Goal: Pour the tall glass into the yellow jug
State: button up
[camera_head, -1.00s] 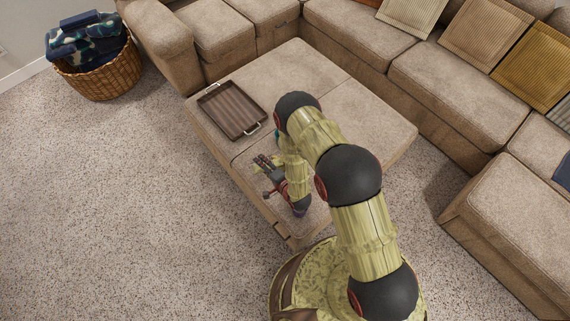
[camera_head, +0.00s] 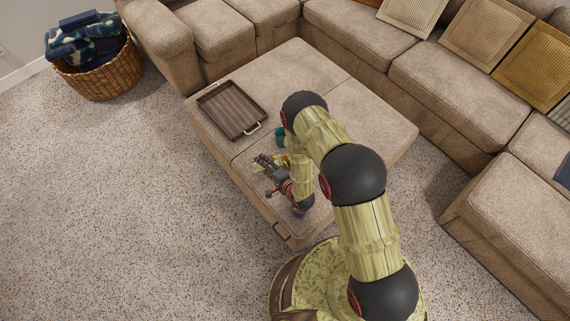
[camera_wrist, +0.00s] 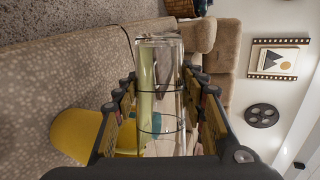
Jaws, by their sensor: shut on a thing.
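My gripper (camera_wrist: 160,112) is shut on the tall clear glass (camera_wrist: 168,75), which shows between its fingers in the wrist view. The wrist picture is turned on its side, with the room's wall at the right. The glass looks tipped far over, nearly level, with pale yellow-green liquid along its lower side. The yellow jug (camera_wrist: 78,136) is at the lower left of the wrist view, below the glass and partly hidden by a finger. I cannot tell whether liquid is leaving the glass. In the head view my gripper (camera_head: 264,164) is over the ottoman's near left part.
A brown tray (camera_head: 205,104) with metal handles lies on the ottoman (camera_head: 310,70). A teal object (camera_head: 281,137) is beside my arm. The sectional sofa (camera_head: 445,85) surrounds the far and right sides. A wicker basket (camera_head: 104,78) stands at the far left; the left carpet is clear.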

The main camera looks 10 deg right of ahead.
jog(key=shift+w+d+r+m+y, duration=0.15)
jog(key=shift+r+m+y, duration=0.15)
jog(key=shift+m+y, duration=0.15)
dwell(0.4)
jog(key=shift+s+a+f+n+h, duration=0.2)
jog(key=shift+a+f+n+h, duration=0.05)
jog(key=shift+n+h, duration=0.1)
jog(key=shift+a+f+n+h+p, duration=0.1)
jog(key=shift+a+n+h+p, duration=0.35)
jog(key=shift+n+h+p, duration=0.25)
jog(key=shift+f, duration=0.3)
